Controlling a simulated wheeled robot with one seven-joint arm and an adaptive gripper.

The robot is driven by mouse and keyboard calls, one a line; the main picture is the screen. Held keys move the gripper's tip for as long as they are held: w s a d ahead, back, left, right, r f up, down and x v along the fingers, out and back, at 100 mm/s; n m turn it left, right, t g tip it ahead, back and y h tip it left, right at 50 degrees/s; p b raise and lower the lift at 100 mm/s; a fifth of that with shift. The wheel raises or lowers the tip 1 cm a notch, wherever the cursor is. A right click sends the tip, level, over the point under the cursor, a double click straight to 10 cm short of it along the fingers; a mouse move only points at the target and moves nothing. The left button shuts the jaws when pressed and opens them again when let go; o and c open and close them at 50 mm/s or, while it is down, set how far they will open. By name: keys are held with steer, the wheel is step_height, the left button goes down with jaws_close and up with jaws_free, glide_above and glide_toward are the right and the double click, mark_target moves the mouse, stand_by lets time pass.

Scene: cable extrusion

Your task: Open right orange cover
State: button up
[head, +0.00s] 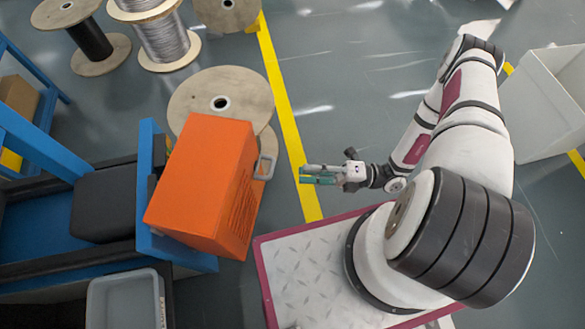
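An orange box-shaped cover (205,180) sits on the blue machine frame, left of centre in the head view. It looks closed, with rows of dark vent slots on its lower right face. A grey loop handle (265,167) stands out from its right side. My gripper (304,174) is to the right of the handle, with its greenish fingers pointing left toward it. A gap of floor shows between the fingertips and the handle, so they appear apart. The fingers are small here, and I cannot tell whether they are open or shut.
A wooden cable spool (222,98) stands behind the cover. More spools (165,40) stand at the upper left. A grey bin (125,299) is at the lower left and a pale bin (545,100) at the right. A yellow floor line (285,105) crosses open floor.

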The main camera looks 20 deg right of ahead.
steer(key=shift+v, duration=0.95)
steer(key=shift+c, duration=0.3)
jaws_close()
